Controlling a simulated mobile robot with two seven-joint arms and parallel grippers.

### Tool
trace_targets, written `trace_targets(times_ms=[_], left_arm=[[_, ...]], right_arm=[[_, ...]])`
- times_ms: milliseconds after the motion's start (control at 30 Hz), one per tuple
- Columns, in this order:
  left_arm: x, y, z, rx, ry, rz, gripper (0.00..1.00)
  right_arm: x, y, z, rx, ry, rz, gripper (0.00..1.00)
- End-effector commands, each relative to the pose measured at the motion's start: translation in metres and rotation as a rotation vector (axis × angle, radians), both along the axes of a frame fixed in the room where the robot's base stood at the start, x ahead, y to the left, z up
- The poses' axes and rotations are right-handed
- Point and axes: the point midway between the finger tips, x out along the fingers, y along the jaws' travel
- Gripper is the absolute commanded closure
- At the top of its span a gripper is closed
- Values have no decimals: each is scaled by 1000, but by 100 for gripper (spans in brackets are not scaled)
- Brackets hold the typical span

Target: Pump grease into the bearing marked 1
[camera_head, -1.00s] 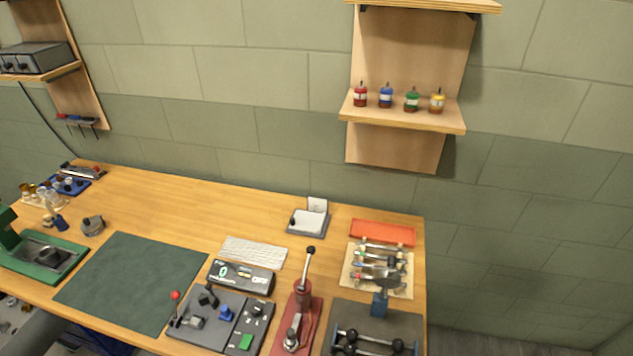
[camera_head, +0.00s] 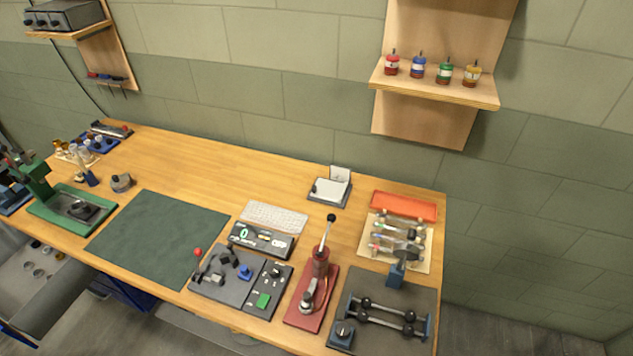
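A red pump-like device (camera_head: 319,270) with an upright lever and black knob stands on a red base plate (camera_head: 299,313) near the table's front right; it looks like the grease pump. Right of it, a dark grey plate (camera_head: 421,298) carries two metal rods (camera_head: 390,310) with round black parts on them and a blue upright block (camera_head: 397,274). Which part is a bearing, and any number 1, is too small to tell. Neither of my grippers is in view.
The wooden table (camera_head: 185,162) holds a green mat (camera_head: 158,236), a control panel (camera_head: 240,279), a display box (camera_head: 262,239), a keyboard (camera_head: 274,216), an orange tray (camera_head: 404,206) and a tool board (camera_head: 380,258). A green press (camera_head: 65,205) stands left. A wall shelf (camera_head: 437,90) holds small coloured bottles.

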Motion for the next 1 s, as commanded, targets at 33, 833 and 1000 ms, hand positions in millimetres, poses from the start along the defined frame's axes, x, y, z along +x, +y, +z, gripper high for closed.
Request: trace_targets(times_ms=[33,833,1000], left_arm=[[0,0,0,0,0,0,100],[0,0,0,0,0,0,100],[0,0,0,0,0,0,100]], right_arm=[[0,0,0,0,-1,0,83],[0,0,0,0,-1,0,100],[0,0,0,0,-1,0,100]])
